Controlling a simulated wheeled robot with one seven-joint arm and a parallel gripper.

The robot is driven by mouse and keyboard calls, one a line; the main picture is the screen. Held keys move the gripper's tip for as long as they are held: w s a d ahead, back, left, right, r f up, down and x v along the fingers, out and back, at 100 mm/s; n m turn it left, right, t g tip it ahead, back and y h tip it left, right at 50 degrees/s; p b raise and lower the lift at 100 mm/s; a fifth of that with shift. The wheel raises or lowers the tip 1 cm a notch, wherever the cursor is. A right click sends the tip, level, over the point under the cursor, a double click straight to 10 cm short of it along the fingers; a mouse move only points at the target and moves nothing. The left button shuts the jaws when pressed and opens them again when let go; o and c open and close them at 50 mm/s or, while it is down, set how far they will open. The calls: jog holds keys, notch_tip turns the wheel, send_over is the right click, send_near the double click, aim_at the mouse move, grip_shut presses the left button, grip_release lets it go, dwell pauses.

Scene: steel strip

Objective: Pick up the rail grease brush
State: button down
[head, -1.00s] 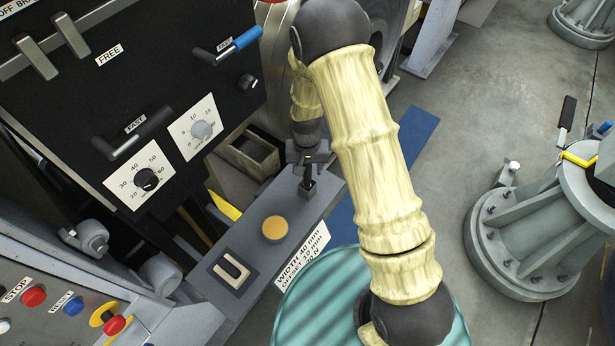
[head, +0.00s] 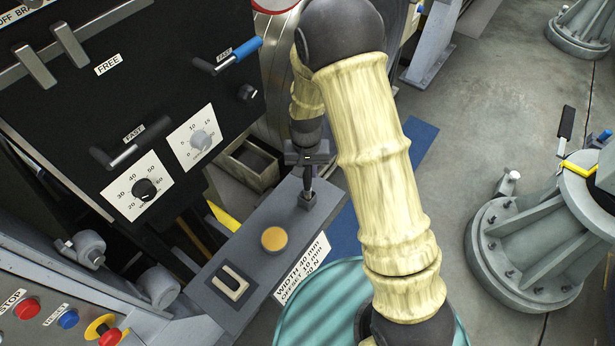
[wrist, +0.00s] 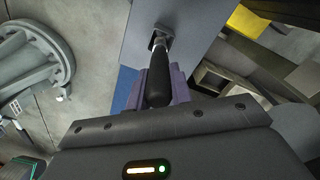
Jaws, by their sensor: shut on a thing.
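The rail grease brush has a black handle (wrist: 158,82) and a metallic neck that shows in the wrist view. My gripper (wrist: 160,88) is shut on the handle, with purple-grey fingers on either side. In the head view my gripper (head: 307,162) is above the far end of the grey ledge, and the dark brush (head: 308,187) hangs down from it. The brush's lower end is at a small dark holder (head: 309,200) on the ledge. I cannot tell whether it is still inside the holder. The bristles are not clearly visible.
The grey ledge (head: 250,272) also carries a round orange-yellow disc (head: 274,239) and a U-shaped piece (head: 231,283). A black control panel (head: 90,110) stands to the left. An open box (head: 252,163) is beside the ledge. A teal ribbed drum (head: 318,305) is below my arm.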

notch_tip(320, 180, up, 6)
jog(key=shift+r+b, duration=0.1)
jog(key=shift+b, duration=0.25)
dwell(0.4)
jog(key=s+a+f+g+y+p, duration=0.1)
jog(key=s+a+g+y+p, duration=0.1)
jog(key=s+a+p, duration=0.5)
jog(key=shift+s+a+f+g+y, duration=0.15)
jog(key=shift+s+g+y, duration=0.15)
jog(key=shift+s+g, duration=0.6)
jog(key=shift+s+f+t, duration=0.1)
jog(key=shift+s+t, duration=0.15)
jog(key=shift+t, duration=0.05)
